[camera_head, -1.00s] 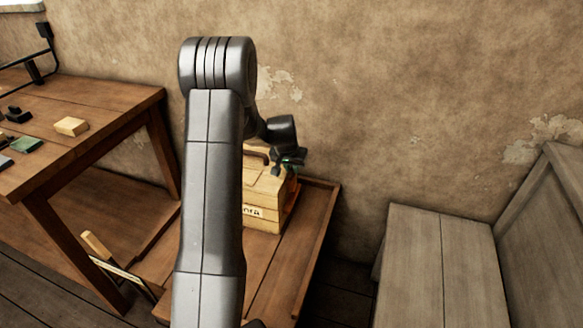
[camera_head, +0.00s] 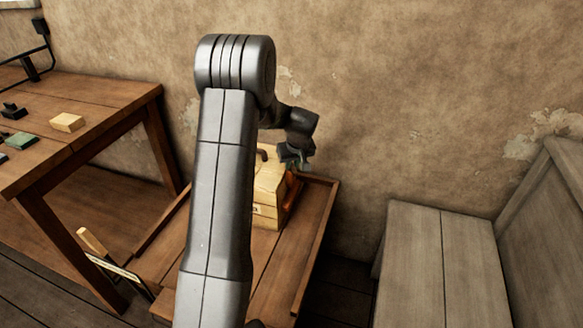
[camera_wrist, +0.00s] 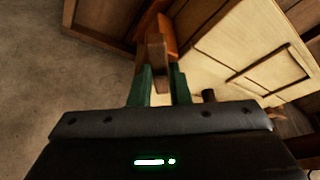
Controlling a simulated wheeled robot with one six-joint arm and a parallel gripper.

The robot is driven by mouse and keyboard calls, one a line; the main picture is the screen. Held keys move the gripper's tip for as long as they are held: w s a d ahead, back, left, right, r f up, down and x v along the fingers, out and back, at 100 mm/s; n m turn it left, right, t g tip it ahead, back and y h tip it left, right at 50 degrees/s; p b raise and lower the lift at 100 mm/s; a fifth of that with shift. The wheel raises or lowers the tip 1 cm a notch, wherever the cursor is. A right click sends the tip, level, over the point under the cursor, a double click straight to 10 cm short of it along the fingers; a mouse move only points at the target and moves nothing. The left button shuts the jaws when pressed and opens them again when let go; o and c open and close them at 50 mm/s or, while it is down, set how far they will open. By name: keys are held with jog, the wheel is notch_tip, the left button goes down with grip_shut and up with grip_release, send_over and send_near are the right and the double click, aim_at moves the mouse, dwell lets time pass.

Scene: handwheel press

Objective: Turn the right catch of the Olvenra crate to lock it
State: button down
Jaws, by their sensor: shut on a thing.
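The Olvenra crate (camera_head: 268,212) is a pale wooden box with a dark carrying handle (camera_head: 262,154). It stands on a low wooden surface, and my arm covers its left part and most of its label. My gripper (camera_head: 297,164) is at the top of the crate's right side. In the wrist view, the green fingers of my gripper (camera_wrist: 160,78) are shut on a brown catch (camera_wrist: 156,50). An orange part (camera_wrist: 166,32) lies behind the catch, beside the crate's pale face (camera_wrist: 235,55). The catch's exact angle is hard to tell.
The low surface has a raised rim (camera_head: 318,235) on the right. A taller table (camera_head: 100,110) with small blocks stands at the left. A grey wooden bench (camera_head: 440,260) is at the right. The plaster wall (camera_head: 400,90) is close behind the crate.

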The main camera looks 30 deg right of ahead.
jog(key=n+b, duration=0.1)
jog(key=n, duration=0.1)
jog(key=n+y+b, duration=0.1)
jog(key=n, duration=0.1)
jog(key=n+y+b, duration=0.1)
jog(key=shift+d+f+n, duration=0.1)
jog(key=shift+d+n, duration=0.2)
jog(key=shift+n, duration=0.1)
jog(key=n+y, duration=0.1)
jog(key=n, duration=0.1)
jog(key=n+g, duration=0.1)
jog(key=n, duration=0.1)
jog(key=shift+w+d+n+y, duration=0.1)
jog(key=shift+d+n+y, duration=0.1)
jog(key=shift+n+y, duration=0.15)
jog(key=c, duration=1.4)
grip_release()
jog(key=shift+o, duration=0.2)
jog(key=p+v, duration=0.1)
jog(key=v, duration=1.3)
jog(key=shift+p, duration=0.35)
jog(key=shift+w+d, duration=0.1)
jog(key=shift+d, duration=0.05)
